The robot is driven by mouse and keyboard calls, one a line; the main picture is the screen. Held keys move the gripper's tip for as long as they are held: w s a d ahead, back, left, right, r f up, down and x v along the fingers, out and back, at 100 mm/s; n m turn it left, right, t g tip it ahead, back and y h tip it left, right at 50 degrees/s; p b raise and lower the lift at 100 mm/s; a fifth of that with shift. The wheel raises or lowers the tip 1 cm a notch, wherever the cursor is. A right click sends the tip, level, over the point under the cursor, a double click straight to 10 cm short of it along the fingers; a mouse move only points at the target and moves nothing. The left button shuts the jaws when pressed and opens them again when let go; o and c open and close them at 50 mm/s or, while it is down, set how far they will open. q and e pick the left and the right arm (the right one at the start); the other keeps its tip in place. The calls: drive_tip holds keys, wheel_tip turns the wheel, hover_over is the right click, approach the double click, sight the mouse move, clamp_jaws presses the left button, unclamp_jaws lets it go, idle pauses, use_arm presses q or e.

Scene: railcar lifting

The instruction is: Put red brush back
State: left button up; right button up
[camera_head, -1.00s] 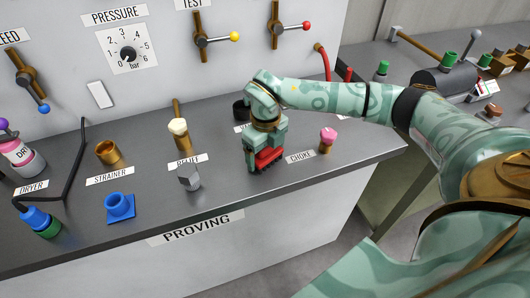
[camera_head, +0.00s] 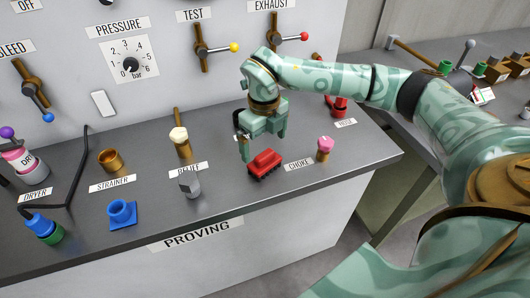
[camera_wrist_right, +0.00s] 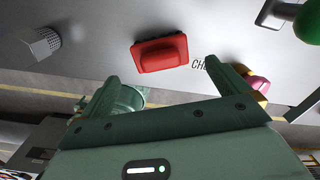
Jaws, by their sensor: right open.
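The red brush (camera_head: 265,163) lies bristles down on the grey bench, left of the CHOKE label. It also shows in the right wrist view (camera_wrist_right: 160,53), beyond the fingertips and apart from them. My right gripper (camera_head: 264,143) is open and empty, just above and behind the brush. In the right wrist view its two fingers (camera_wrist_right: 170,75) stand wide apart. My left gripper is in neither view.
A pink-topped brass part (camera_head: 325,148) stands right of the brush. A grey hex part (camera_head: 189,184) and a cream-topped brass part (camera_head: 181,140) stand to the left. A blue fitting (camera_head: 121,212) sits further left. The bench's front edge is close to the brush.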

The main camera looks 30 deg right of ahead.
sight(264, 154)
wheel_tip(264, 154, up, 5)
drive_tip(key=shift+f+p, duration=0.2)
drive_tip(key=shift+p, duration=0.1)
